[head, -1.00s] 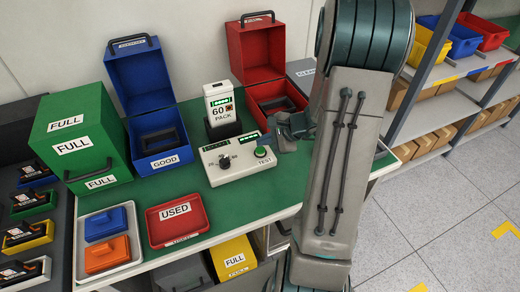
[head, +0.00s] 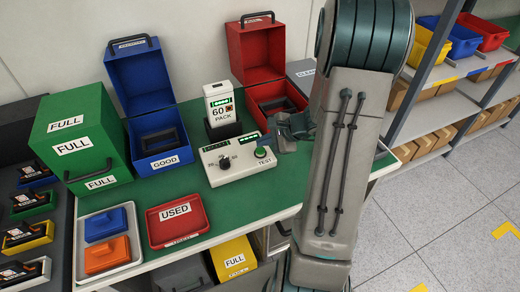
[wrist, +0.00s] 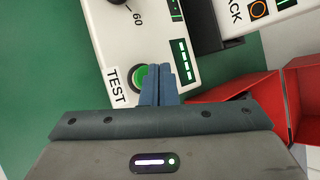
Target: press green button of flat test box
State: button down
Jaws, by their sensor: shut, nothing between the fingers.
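The flat test box (head: 236,160) is a white box on the green table, with a black knob, a small display and a green button (head: 262,153) marked TEST. In the wrist view the green button (wrist: 141,78) shows beside the fingertips, partly covered by them. My gripper (wrist: 158,72) is shut and empty, its blue-grey fingertips over the button's right side in that view. I cannot tell whether they touch it. In the head view my gripper (head: 282,140) is at the right end of the box, partly hidden by my arm. A row of green bars (wrist: 184,62) is lit on the box.
An open red box (head: 257,55) and an open blue box (head: 140,80) stand behind. A red USED tray (head: 178,221) is in front.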

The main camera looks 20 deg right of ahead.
aim_at(264, 151)
jog(key=shift+f, duration=0.2)
dwell(0.5)
jog(key=shift+f+b, duration=0.3)
jog(key=shift+b, duration=0.4)
jog(key=shift+f+b, duration=0.55)
jog(key=shift+b, duration=0.15)
dwell(0.4)
jog(key=shift+r, duration=0.15)
jog(key=shift+r+p, duration=0.7)
jog(key=shift+r, duration=0.2)
jog(key=shift+r+p, duration=1.75)
jog(key=shift+r, duration=0.8)
